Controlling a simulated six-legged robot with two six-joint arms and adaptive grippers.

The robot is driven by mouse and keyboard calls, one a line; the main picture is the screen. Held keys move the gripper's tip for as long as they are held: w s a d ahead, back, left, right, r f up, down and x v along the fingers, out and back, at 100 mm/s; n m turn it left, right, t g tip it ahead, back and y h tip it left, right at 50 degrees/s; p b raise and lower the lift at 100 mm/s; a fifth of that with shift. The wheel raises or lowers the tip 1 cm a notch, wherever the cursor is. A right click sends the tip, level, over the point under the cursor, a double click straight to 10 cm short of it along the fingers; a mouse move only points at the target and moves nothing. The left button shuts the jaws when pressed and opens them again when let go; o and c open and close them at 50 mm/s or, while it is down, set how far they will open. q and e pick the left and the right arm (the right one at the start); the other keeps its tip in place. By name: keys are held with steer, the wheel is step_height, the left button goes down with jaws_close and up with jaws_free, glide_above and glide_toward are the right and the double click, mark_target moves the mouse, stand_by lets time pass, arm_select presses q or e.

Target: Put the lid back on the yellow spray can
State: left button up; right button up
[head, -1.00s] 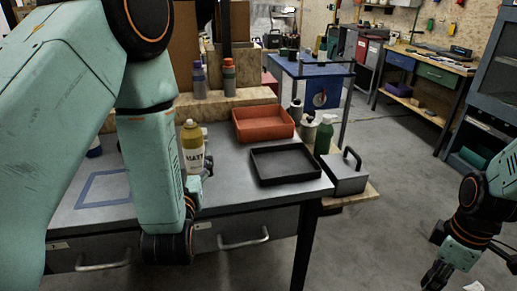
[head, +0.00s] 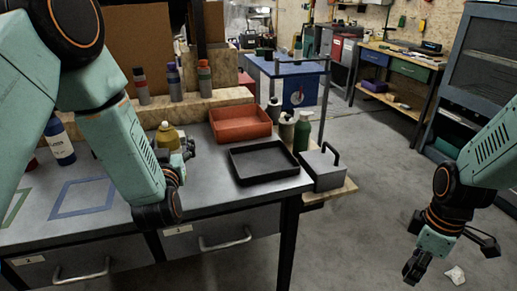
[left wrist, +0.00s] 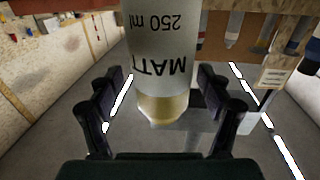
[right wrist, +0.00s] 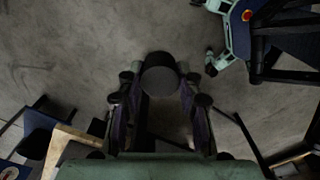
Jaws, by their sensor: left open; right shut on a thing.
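The yellow spray can (head: 167,138) stands upright on the grey workbench, partly hidden by my left arm. In the left wrist view its grey-white body with the word MATT (left wrist: 160,65) is between the fingers of my left gripper (left wrist: 160,92), which is open with a gap on each side. In the head view my left gripper (head: 183,152) is beside the can. My right gripper (head: 413,272) is shut on a dark round lid-like piece, seen face-on in the right wrist view (right wrist: 160,77). It is held over the floor, right of the bench.
Several spray cans stand behind. A blue taped square (head: 84,198) is empty.

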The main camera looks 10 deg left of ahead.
arm_select(q)
steer(key=shift+w+a+f, duration=0.1)
steer(key=shift+w+a, duration=0.25)
arm_select(e)
steer(key=shift+a, duration=0.15)
arm_select(q)
steer(key=shift+s, duration=0.1)
arm_select(e)
steer(key=shift+r, duration=0.1)
arm_select(q)
steer(key=shift+d, duration=0.15)
arm_select(e)
steer(key=shift+s, duration=0.1)
